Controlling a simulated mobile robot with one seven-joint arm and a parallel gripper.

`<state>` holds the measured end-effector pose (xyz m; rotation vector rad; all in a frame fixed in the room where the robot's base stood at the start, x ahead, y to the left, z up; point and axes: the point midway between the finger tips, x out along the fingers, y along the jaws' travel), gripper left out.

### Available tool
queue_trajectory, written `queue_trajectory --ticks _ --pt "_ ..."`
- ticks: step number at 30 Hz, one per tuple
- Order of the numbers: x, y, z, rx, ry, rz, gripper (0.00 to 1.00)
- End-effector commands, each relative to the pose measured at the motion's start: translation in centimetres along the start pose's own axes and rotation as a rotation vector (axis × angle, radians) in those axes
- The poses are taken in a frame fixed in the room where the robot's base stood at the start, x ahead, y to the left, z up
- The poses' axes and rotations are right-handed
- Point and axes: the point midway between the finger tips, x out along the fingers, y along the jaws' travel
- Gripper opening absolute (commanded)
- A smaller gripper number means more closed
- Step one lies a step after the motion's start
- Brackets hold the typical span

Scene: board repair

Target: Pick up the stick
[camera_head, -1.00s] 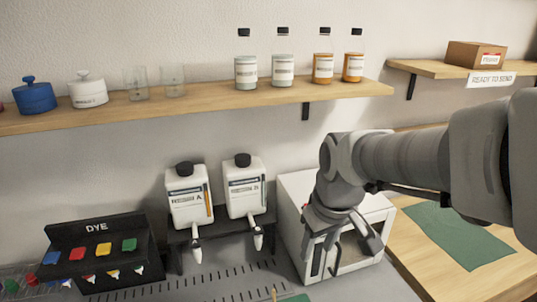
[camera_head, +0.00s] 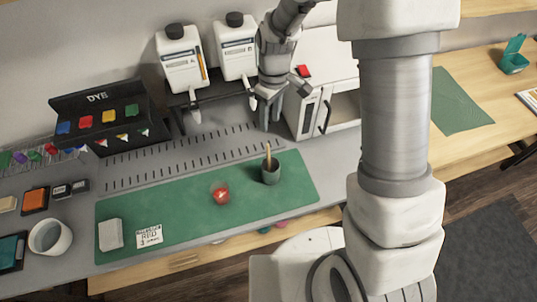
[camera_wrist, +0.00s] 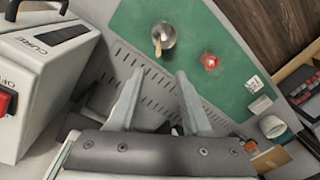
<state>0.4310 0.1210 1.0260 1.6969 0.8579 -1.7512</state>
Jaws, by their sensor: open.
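A wooden stick (camera_head: 269,155) stands upright in a small grey-green cup (camera_head: 271,173) on the green mat (camera_head: 180,212). In the wrist view the stick (camera_wrist: 158,46) leans at the rim of the cup (camera_wrist: 167,40), beyond my fingertips. My gripper (camera_head: 265,122) is above the bench, behind the cup and in front of the white box. In the wrist view my gripper (camera_wrist: 157,78) is open, with nothing between its fingers. The stick's lower end is hidden in the cup.
A clear dish with red contents (camera_head: 221,194) lies left of the cup. A white block (camera_head: 111,235) and a label card (camera_head: 149,236) are on the mat's left. The white curing box (camera_head: 335,70) and two dispenser bottles (camera_head: 183,60) stand close to my gripper.

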Motion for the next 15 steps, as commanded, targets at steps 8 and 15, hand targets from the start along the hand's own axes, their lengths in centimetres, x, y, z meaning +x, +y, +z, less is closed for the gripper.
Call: queue_trajectory --ticks 8,15 --pt "5.7 -0.1 0.2 0.001 -0.005 -0.003 0.48" --pt "9.2 0.0 0.1 0.002 -0.002 -0.002 0.48"
